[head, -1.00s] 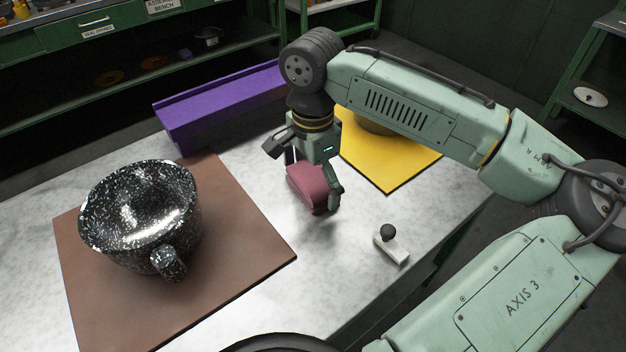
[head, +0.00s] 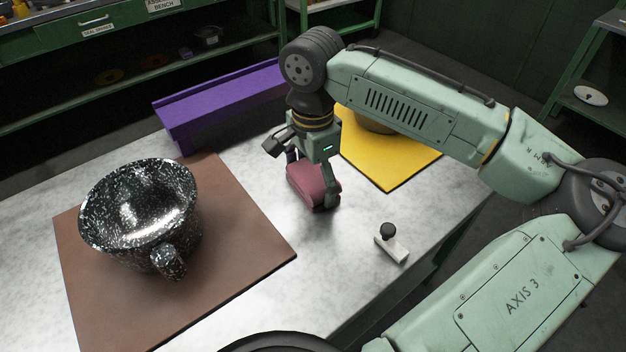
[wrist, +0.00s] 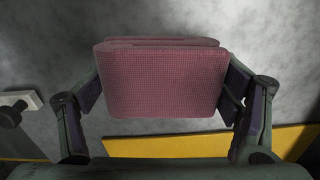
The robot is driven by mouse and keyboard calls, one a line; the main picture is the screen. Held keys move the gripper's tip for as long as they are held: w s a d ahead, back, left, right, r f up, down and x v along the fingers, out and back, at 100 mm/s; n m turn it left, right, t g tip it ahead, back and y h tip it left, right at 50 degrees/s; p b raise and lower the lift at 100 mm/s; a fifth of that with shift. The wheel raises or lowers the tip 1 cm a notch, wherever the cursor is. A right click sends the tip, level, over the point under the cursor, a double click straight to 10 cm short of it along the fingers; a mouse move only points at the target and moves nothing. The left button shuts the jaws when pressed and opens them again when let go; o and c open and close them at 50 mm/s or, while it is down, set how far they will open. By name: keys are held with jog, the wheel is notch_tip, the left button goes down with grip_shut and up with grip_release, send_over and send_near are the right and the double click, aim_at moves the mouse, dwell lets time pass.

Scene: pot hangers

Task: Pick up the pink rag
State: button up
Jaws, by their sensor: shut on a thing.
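The pink rag (head: 310,184) is a folded, thick bundle near the middle of the bench. In the wrist view the rag (wrist: 165,82) shows its woven face and folded layers, with a gripper finger at its left side and another at its right. My gripper (head: 308,182) points down over the rag and is shut on it. In the head view one finger stands at the rag's near right side, and part of the rag is hidden by the gripper. I cannot tell whether the rag is clear of the bench.
A black speckled pot (head: 140,215) stands on a brown mat (head: 255,247) at left. A purple ledge (head: 225,110) lies behind. A yellow mat (head: 400,165) with a partly hidden round object is at back right. A white block with a dark knob (head: 391,245) stands at the near right.

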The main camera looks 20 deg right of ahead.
aim_at(313, 174)
notch_tip(313, 174, up, 10)
jog(key=shift+b, duration=0.45)
